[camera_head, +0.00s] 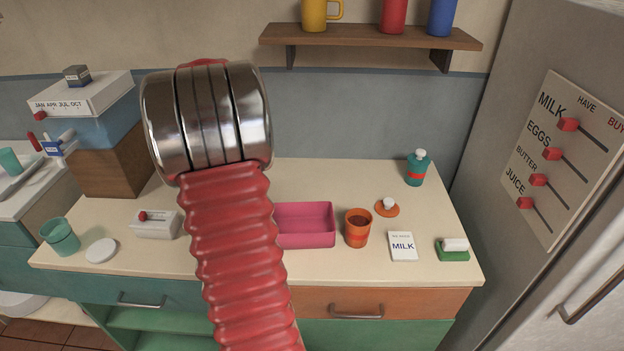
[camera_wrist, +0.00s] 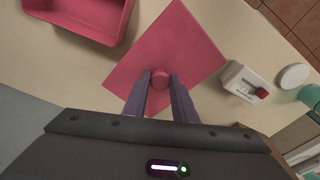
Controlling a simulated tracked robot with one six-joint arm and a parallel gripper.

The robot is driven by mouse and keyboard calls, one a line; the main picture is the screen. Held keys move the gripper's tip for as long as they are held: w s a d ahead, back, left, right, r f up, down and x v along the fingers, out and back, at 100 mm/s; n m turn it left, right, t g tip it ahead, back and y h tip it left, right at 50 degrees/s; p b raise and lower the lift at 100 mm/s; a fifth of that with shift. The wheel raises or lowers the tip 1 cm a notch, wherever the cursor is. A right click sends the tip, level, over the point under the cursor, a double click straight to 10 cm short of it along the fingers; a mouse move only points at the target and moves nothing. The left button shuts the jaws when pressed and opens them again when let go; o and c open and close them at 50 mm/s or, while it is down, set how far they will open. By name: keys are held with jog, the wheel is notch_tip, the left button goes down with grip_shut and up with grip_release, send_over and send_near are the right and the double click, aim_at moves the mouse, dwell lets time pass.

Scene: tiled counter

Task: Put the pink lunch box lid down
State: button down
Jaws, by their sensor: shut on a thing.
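The pink lunch box lid (camera_wrist: 180,48) is a flat pink square with a round knob in its middle. My gripper (camera_wrist: 160,82) is shut on the knob of this lid in the wrist view. In the head view my red ribbed arm with its metal joint stands in front, and the gripper and lid are hidden. The open pink lunch box (camera_head: 305,226) sits on the counter just right of my arm. Part of it also shows at the top left of the wrist view (camera_wrist: 88,35). The lid appears beside the box, not over it. I cannot tell whether the lid touches the counter.
An orange cup (camera_head: 357,230), an orange lid (camera_head: 387,207), a milk card (camera_head: 403,246), a green item (camera_head: 453,250) and a teal bottle (camera_head: 416,168) stand right of the box. A white device (camera_head: 156,225), white disc (camera_head: 101,250) and teal cup (camera_head: 60,237) are at left.

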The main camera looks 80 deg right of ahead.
jog(key=s+d+m, duration=0.2)
jog(key=s+d, duration=0.2)
jog(key=s, duration=0.6)
jog(key=s+d+m, duration=0.3)
jog(key=s, duration=0.8)
jog(key=shift+d+r+g, duration=0.3)
jog(key=shift+d, duration=0.05)
